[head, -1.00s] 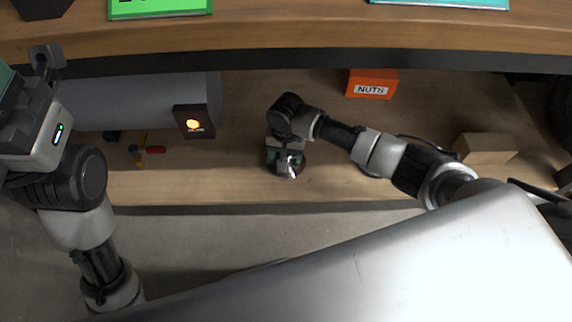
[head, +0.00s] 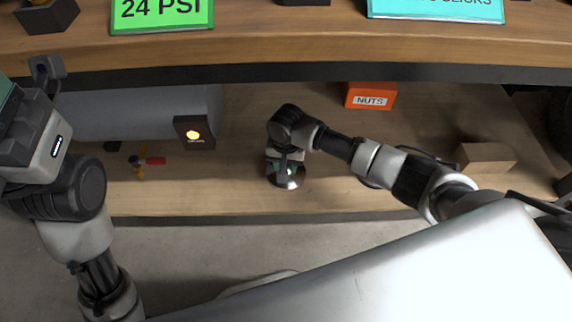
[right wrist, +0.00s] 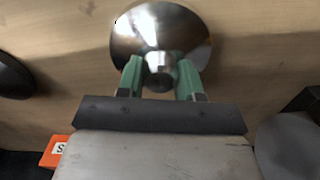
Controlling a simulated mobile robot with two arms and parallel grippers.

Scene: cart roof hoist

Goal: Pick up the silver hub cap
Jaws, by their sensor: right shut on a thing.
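The silver hub cap (head: 290,180) is a shiny round dish at the lower shelf, partly covered by my right gripper (head: 287,168) in the head view. In the right wrist view the hub cap (right wrist: 161,38) shows its round face and a central knob. The green fingers of my right gripper (right wrist: 161,80) are on both sides of that knob and shut on it. I cannot tell whether the cap is clear of the shelf. My left arm is at the left edge of the head view; its fingertips are not clearly seen.
The lower shelf (head: 240,195) also holds an orange NUTS box (head: 371,96), a wooden block (head: 486,157), a dark box with a lit lamp (head: 193,132), a grey cylinder (head: 140,108) and a red-handled tool (head: 150,160). The wooden upper top (head: 290,45) overhangs the shelf.

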